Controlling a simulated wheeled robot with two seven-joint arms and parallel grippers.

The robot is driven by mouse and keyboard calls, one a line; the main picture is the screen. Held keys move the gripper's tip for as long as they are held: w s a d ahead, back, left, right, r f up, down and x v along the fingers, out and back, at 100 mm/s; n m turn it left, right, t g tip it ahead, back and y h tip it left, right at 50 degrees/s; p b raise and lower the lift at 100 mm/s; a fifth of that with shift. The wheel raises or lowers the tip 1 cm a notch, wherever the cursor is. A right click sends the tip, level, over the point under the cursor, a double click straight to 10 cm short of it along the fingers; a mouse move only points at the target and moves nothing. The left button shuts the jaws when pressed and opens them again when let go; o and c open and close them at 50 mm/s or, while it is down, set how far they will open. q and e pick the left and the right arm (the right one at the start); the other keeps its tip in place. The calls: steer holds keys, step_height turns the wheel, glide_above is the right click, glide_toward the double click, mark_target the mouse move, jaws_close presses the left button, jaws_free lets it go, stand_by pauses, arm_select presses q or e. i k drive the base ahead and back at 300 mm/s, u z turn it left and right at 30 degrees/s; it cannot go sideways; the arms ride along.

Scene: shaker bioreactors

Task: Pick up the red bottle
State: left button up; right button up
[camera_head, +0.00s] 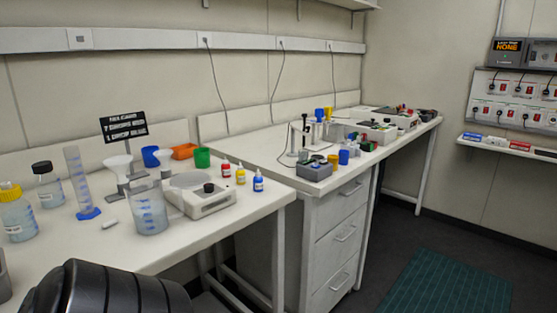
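The red bottle (226,169) is a small dropper-type bottle with a white label. It stands upright on the white bench (160,250), at the left end of a short row with a yellow bottle (240,175) and a blue bottle (258,182). A green cup (202,158) stands just left of it, and a white balance-like device (205,197) is in front of it to the left. Neither of my grippers is in view.
A glass beaker (149,212), a measuring cylinder (77,182) and a yellow-capped bottle (16,215) stand on the left. A dark ribbed object (105,290) fills the lower left; I cannot tell what it is. Bench room is free right of the blue bottle.

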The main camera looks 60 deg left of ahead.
mark_target(225, 166)
steer(key=i, duration=1.35)
steer(key=u, duration=2.9)
